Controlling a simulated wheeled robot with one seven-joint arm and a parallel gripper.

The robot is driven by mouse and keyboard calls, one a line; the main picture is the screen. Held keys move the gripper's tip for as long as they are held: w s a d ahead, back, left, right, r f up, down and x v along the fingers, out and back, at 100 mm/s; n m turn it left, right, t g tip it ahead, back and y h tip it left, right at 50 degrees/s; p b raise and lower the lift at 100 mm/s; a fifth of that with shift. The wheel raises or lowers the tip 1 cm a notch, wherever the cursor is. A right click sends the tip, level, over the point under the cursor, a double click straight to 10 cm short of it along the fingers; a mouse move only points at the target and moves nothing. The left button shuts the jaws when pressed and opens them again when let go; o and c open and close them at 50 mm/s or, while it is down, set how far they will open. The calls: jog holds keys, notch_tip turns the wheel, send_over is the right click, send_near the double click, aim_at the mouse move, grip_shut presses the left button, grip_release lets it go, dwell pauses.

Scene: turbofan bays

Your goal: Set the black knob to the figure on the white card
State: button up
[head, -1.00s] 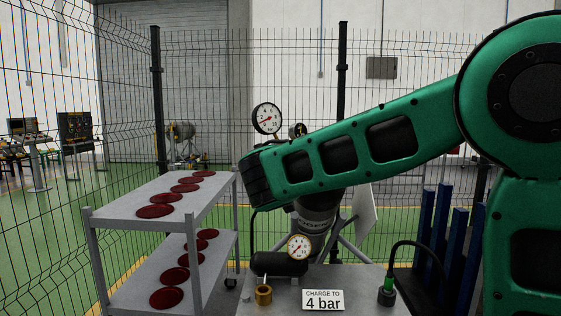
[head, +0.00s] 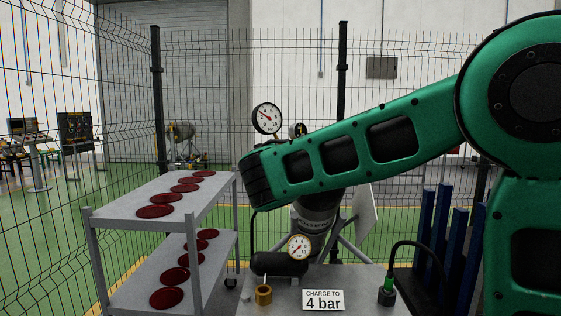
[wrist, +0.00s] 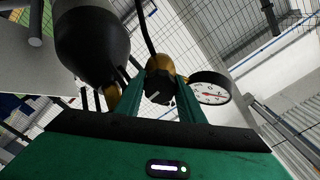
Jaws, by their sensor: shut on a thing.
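The white card (head: 323,300) stands on the grey bench top at the bottom of the head view and reads "CHARGE TO 4 bar". In the wrist view, the black knob (wrist: 158,90) sits between the two green fingers of my gripper (wrist: 160,103), which is shut on it. Brass fittings show just behind the knob. A round white gauge (wrist: 210,93) with a red needle is beside the right finger. In the head view, a large gauge (head: 267,118) has its needle pointing up and left, short of the top; the exact figure is hard to read. My arm hides the knob and gripper there.
A smaller gauge (head: 299,247) is low behind the bench. A brass fitting (head: 264,296) and a green-and-black connector (head: 387,291) with a hose stand on the bench. A grey trolley (head: 190,215) with dark red discs is at left. A dark rounded vessel (wrist: 90,40) is close to my gripper.

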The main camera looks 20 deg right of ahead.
jog(key=shift+f+m, duration=0.25)
jog(key=shift+m, duration=0.65)
jog(key=o, duration=1)
jog(key=shift+o, duration=0.2)
jog(key=shift+r, duration=0.1)
jog(key=v, duration=1)
jog(key=shift+s, duration=0.3)
jog(key=shift+a, duration=0.1)
